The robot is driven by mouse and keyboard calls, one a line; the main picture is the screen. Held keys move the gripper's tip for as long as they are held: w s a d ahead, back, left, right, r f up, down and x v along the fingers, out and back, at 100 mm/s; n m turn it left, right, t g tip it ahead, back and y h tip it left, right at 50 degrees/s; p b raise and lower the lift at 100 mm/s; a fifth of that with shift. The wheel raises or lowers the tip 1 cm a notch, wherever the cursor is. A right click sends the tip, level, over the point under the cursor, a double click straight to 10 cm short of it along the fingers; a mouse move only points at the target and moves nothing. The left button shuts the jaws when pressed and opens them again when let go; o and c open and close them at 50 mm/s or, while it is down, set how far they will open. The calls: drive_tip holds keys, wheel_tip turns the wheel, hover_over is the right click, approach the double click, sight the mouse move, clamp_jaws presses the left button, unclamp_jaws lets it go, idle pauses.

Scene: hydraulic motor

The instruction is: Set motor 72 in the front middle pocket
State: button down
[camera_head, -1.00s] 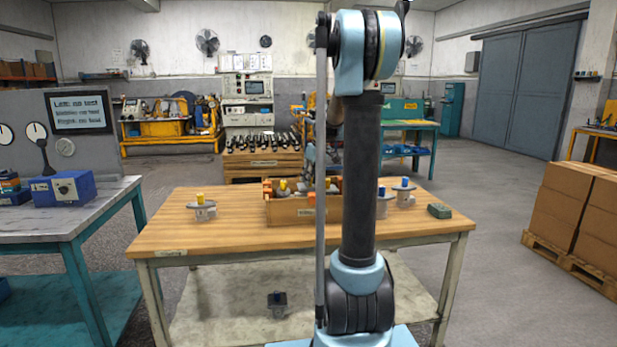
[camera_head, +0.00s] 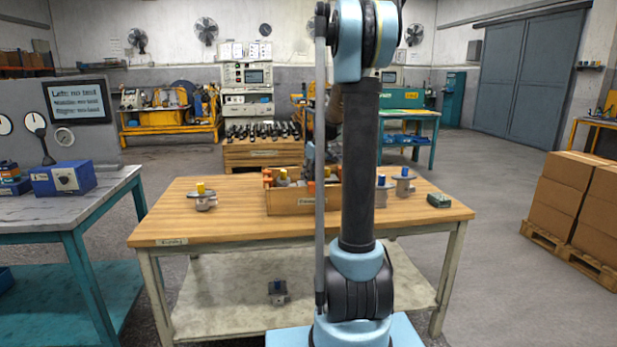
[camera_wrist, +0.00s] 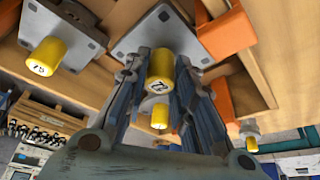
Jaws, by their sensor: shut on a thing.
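Motor 72 shows in the wrist view by its yellow shaft cap marked 72 (camera_wrist: 158,75), with a grey square flange above it in the picture. My gripper (camera_wrist: 163,62) is shut on it, one finger on each side of the cap. The wooden crate (camera_head: 297,205) stands at the middle of the table in the head view, with orange corner pieces and grey parts in it. My arm column hides its right part and most of the gripper. Whether motor 72 is inside a pocket or above it, I cannot tell.
Motor 75 (camera_wrist: 45,55) is close beside my gripper. Another yellow cap (camera_wrist: 160,115) shows between my fingers. On the table (camera_head: 235,236) stand a yellow-capped motor (camera_head: 201,197) left, blue-capped motors (camera_head: 403,182) right, and a small green-grey box (camera_head: 439,200). The table's front left is clear.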

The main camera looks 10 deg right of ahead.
drive_tip(key=shift+f, duration=0.45)
idle(0.8)
drive_tip(key=c, duration=1.3)
unclamp_jaws()
